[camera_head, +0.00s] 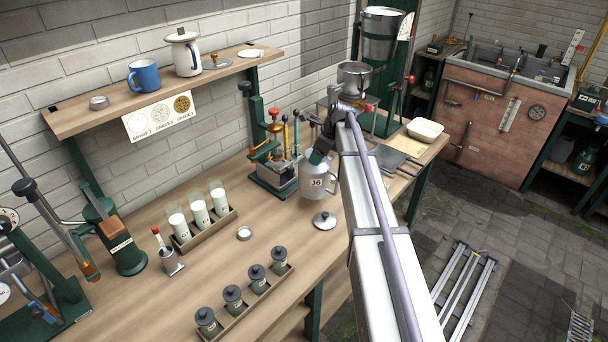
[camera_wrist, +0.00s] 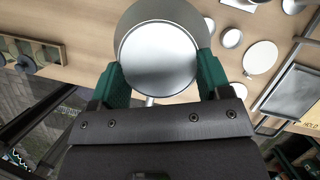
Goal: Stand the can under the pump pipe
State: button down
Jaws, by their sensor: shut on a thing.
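The can (camera_head: 316,187) is a grey metal can with a label reading 36 and a side handle. It is upright over the middle of the bench, partly hidden by my arm. My gripper (camera_head: 322,150) is shut on its upper part. In the wrist view the round top of the can (camera_wrist: 160,58) sits between the green fingers of my gripper (camera_wrist: 162,80). I cannot tell whether its base touches the bench. A green pump-like device (camera_head: 122,250) stands at the left of the bench; I cannot clearly make out which part is the pump pipe.
A loose lid (camera_head: 325,221) lies in front of the can. Behind it is a green-based lever device (camera_head: 272,175). A rack of milk glasses (camera_head: 208,232) and a rack of dark-lidded jars (camera_head: 250,300) stand leftward. A shelf (camera_head: 120,108) hangs above the back.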

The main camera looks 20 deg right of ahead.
aim_at(318, 168)
notch_tip(318, 168, down, 7)
jog(key=b, duration=0.4)
jog(key=shift+r+b, duration=0.2)
jog(key=shift+b, duration=0.2)
jog(key=shift+r, duration=0.1)
jog(key=shift+c, duration=0.3)
grip_release()
jog(key=shift+r, duration=0.1)
